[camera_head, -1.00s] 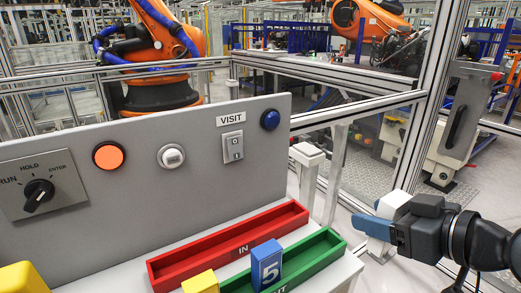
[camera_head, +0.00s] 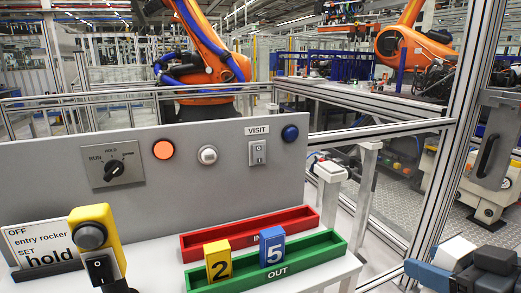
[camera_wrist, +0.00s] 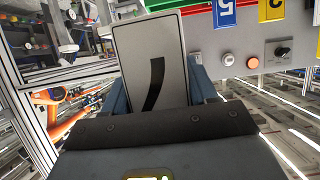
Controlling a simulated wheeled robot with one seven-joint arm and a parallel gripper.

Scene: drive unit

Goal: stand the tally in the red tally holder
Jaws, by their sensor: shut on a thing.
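My gripper (camera_head: 437,268) is at the lower right of the head view, to the right of the panel table and apart from it. Its blue fingers are shut on a white tally (camera_head: 458,250). In the wrist view this tally (camera_wrist: 150,50) stands out from between the fingers and shows part of a black digit, its end hidden by the gripper body. The red tally holder (camera_head: 205,250), a long tray marked IN, looks empty. The green tray (camera_head: 310,262) marked OUT, in front of it, holds a yellow tally 2 (camera_head: 217,260) and a blue tally 5 (camera_head: 272,246).
A grey panel (camera_head: 215,185) with a knob, lamps and a VISIT switch stands behind the trays. A yellow-and-black device (camera_head: 98,240) and a sign (camera_head: 40,245) stand at the left. Fence posts (camera_head: 463,150) rise at the right. The space above the red tray is clear.

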